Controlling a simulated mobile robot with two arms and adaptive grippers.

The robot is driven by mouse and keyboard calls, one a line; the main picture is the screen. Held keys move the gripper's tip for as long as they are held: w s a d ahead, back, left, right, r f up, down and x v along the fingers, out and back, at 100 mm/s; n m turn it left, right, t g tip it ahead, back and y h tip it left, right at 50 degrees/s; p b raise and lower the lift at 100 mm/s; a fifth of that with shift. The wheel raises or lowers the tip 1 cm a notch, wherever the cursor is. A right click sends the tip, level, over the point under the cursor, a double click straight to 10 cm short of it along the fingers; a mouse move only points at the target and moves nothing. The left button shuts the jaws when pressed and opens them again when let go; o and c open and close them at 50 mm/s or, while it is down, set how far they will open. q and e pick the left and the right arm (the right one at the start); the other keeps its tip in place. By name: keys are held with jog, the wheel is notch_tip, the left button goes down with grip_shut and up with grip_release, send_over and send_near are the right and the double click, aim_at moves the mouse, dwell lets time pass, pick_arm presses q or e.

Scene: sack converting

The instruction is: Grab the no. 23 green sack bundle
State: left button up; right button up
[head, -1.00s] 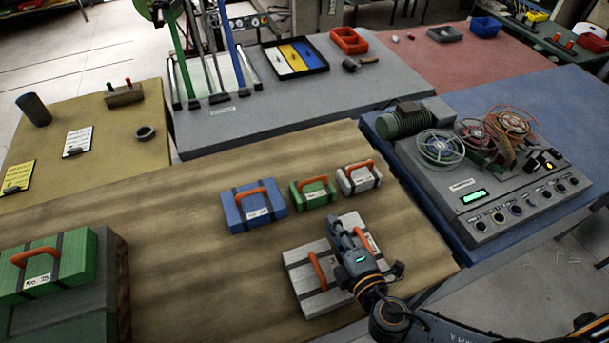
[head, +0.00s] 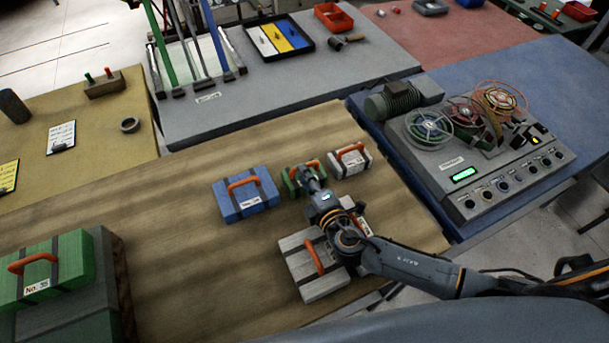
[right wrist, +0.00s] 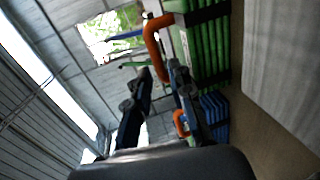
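A small green sack bundle (head: 289,186) with an orange handle stands in the row at the far side of the wooden table. My right gripper (head: 304,179) is at its near right side and partly covers it; its number is hidden. In the right wrist view, the green bundle (right wrist: 205,50) is close ahead. My right gripper (right wrist: 160,72) is open, with the orange handle (right wrist: 154,45) just beyond or between its fingertips; I cannot tell which. A larger green bundle (head: 72,262), whose label seems to read No. 35, sits on a block at left. My left gripper is not in view.
A blue bundle (head: 236,203) stands left of the small green one, and a small white bundle (head: 358,165) stands right. A larger light grey bundle (head: 318,282) lies under my right arm. The wooden table (head: 170,210) is clear between the blue and left green bundles.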

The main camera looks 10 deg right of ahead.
jog(key=x, duration=0.4)
jog(key=shift+w+f, duration=0.1)
grip_shut()
